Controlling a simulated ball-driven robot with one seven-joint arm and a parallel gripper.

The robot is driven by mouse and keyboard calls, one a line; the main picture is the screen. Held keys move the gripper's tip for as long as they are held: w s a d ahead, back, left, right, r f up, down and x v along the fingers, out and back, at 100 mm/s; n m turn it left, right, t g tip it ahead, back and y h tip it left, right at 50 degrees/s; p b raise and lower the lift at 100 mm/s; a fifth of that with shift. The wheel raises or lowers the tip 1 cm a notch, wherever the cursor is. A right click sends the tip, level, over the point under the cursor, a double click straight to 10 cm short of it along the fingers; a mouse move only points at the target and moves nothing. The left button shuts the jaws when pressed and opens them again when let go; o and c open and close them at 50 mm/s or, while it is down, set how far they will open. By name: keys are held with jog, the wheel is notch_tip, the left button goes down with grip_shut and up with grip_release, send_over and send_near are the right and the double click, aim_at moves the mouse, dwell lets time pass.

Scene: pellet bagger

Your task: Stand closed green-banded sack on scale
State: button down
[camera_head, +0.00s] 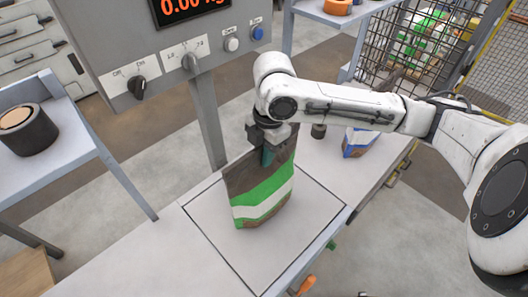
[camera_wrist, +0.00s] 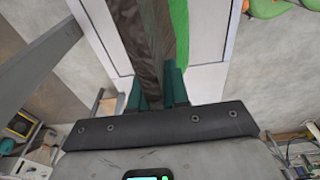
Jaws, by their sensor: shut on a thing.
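The green-banded sack (camera_head: 260,190) is brown with green and white bands. In the head view it is upright over the scale plate (camera_head: 310,240), leaning slightly. I cannot tell whether its bottom touches the plate. The display above (camera_head: 185,8) reads 0.00. My gripper (camera_head: 268,152) is shut on the top of the sack. In the wrist view the green fingers (camera_wrist: 158,88) pinch the sack's dark top edge (camera_wrist: 150,40), and a green strip of it shows at the right. The sack's far side is hidden.
A control panel (camera_head: 150,50) with knobs and buttons stands behind the scale on a post. A blue and white bag (camera_head: 358,142) and a small dark cylinder (camera_head: 319,131) are on the bench at the right. A dark round container (camera_head: 28,130) sits on a left shelf.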

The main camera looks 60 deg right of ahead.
jog(key=shift+f+b, duration=0.45)
jog(key=shift+f, duration=0.05)
jog(key=c, duration=1)
grip_release()
jog(key=shift+c, duration=0.2)
jog(key=r, duration=0.7)
jog(key=d+r, duration=0.1)
jog(key=r, duration=0.2)
jog(key=shift+s+d+r, duration=0.1)
jog(key=shift+s+r, duration=0.1)
jog(key=shift+r, duration=0.2)
